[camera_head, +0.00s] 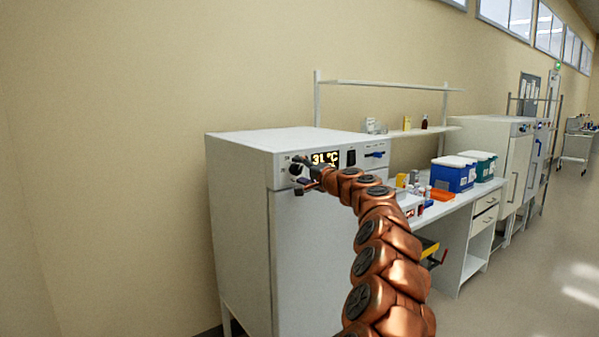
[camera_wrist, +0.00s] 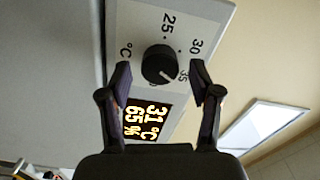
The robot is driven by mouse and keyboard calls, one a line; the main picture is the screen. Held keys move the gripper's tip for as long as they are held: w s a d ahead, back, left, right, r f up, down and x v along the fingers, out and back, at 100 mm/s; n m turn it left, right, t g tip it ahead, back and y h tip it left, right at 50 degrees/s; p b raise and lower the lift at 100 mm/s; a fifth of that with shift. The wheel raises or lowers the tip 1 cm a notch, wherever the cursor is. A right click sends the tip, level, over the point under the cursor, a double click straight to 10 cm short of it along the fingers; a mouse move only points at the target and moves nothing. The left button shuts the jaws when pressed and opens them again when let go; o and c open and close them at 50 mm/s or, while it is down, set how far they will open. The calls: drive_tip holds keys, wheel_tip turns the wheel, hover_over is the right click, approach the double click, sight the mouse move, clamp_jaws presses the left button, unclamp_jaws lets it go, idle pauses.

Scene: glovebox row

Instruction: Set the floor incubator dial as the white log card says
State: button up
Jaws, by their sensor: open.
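The white floor incubator (camera_head: 240,220) stands against the wall in the head view. Its lit display (camera_head: 325,158) reads 31 °C; the wrist view shows the display (camera_wrist: 145,121) with 31 °C and 65 %. The round black dial (camera_wrist: 160,64) has printed marks 25, 30 and 35 around it. A pale pointer line on it faces the lower right, near 35 in the picture. My gripper (camera_wrist: 161,74) is open, with one finger on each side of the dial; contact cannot be told. In the head view my gripper (camera_head: 302,180) is at the panel's left end. I cannot make out the white log card.
A blue handle (camera_head: 377,154) and a dark switch (camera_head: 351,157) sit right of the display. A bench (camera_head: 455,215) to the right holds blue (camera_head: 453,178) and teal boxes, an orange tray and small bottles. A second white cabinet stands beyond. The right floor is clear.

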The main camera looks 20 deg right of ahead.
drive_tip(key=shift+s, duration=0.7)
drive_tip(key=shift+s+d+r, duration=0.1)
drive_tip(key=shift+s+d, duration=0.15)
drive_tip(key=shift+s, duration=1.05)
approach(298, 170)
drive_tip(key=shift+s+d, duration=0.2)
drive_tip(key=shift+s, duration=0.3)
drive_tip(key=shift+s+d, duration=0.2)
drive_tip(key=shift+s, duration=0.35)
